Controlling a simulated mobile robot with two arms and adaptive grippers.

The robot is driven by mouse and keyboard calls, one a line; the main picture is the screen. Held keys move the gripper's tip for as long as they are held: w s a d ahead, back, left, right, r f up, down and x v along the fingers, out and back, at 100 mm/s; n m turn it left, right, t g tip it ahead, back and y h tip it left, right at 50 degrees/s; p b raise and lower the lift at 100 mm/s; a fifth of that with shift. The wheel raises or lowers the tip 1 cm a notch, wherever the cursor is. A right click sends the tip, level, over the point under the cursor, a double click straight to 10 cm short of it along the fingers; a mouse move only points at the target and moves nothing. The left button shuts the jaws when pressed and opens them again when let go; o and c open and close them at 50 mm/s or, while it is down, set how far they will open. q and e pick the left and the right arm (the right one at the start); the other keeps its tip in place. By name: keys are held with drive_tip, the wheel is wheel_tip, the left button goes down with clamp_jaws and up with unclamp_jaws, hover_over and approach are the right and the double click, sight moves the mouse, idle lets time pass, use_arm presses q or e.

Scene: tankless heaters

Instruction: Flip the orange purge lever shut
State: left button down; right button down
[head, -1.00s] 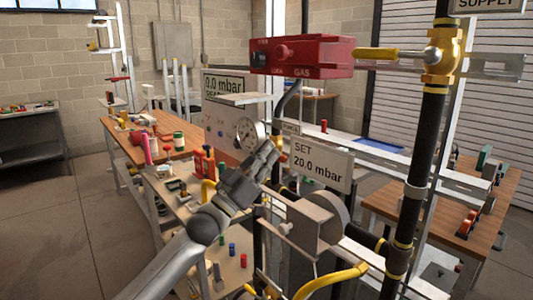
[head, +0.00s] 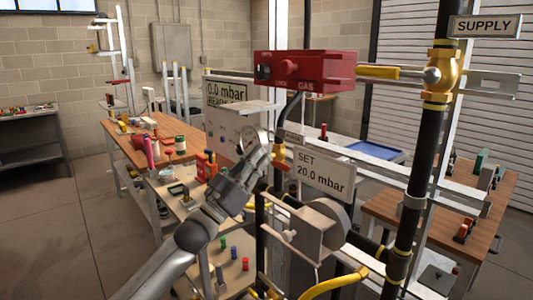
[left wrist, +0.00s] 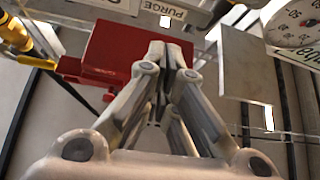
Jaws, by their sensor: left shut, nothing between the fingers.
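A small orange piece, likely the purge lever (head: 279,153), shows just right of my left gripper's tip in the head view, under the small purge label (head: 291,137). My gripper partly hides it, so its exact angle is unclear. I cannot make out the orange lever there. My right gripper is not in view.
The red gas box (head: 304,70) and the yellow-handled supply valve (head: 392,73) are above and right. Black pipes stand close by.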

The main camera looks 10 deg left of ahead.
use_arm(q)
drive_tip(key=b+v, duration=0.1)
drive_tip(key=v, duration=0.5)
drive_tip(key=shift+a+f, duration=0.15)
drive_tip(key=shift+f, duration=0.15)
